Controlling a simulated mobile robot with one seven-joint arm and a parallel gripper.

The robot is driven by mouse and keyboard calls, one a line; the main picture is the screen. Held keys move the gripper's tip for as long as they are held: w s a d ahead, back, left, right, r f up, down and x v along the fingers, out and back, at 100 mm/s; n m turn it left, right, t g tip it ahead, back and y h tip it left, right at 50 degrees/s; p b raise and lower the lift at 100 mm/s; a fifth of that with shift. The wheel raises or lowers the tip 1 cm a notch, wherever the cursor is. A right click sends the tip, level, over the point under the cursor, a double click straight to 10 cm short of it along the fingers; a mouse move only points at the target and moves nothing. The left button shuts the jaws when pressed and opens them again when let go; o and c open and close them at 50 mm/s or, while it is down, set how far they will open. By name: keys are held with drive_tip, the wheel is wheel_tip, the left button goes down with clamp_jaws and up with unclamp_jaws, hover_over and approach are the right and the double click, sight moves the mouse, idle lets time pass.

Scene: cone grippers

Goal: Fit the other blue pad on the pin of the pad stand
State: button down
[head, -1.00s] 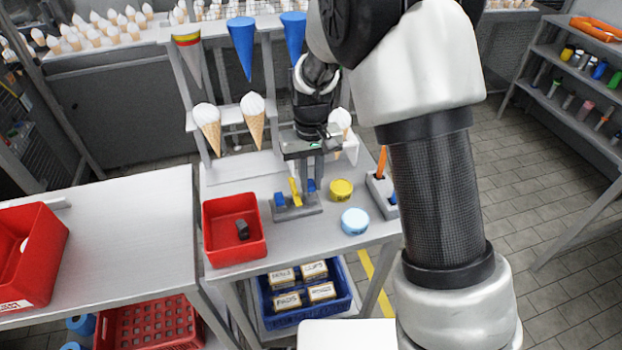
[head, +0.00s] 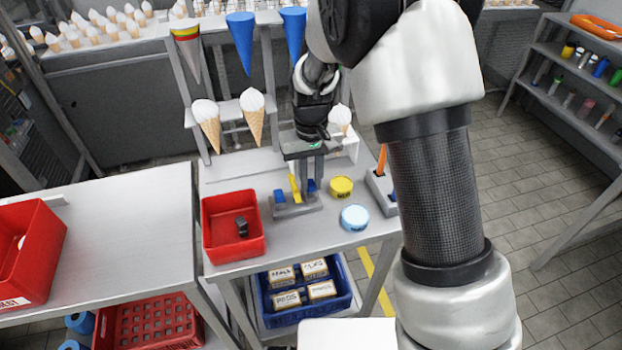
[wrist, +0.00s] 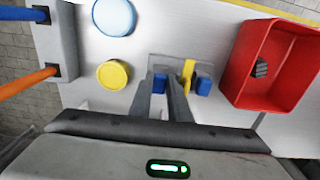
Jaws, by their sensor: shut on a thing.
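The pad stand (head: 297,208) is a grey base on the table with an upright yellow part (head: 295,188) in its middle. One blue pad (head: 279,197) sits on the stand left of the yellow part, and it shows at right in the wrist view (wrist: 203,86). My gripper (wrist: 161,86) points down over the stand's other side, shut on the other blue pad (wrist: 160,82). This held pad also shows in the head view (head: 311,185), low beside the yellow part. I cannot tell whether it touches the stand. The pin under it is hidden.
A red bin (head: 207,222) with a dark block (head: 242,226) stands left of the stand. A yellow tin (head: 341,188) and a light-blue tin (head: 355,218) stand at right. A grey holder (head: 381,192) is farther right. Cones hang on the rack behind.

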drive_tip(key=shift+f+b, duration=0.45)
drive_tip(key=shift+f, duration=0.25)
idle(0.5)
drive_tip(key=c, duration=1.6)
unclamp_jaws()
drive_tip(key=shift+o, duration=1.3)
drive_tip(key=shift+a, duration=0.15)
drive_tip(key=shift+a, duration=0.1)
drive_tip(key=shift+c, duration=0.5)
drive_tip(key=shift+r, duration=0.1)
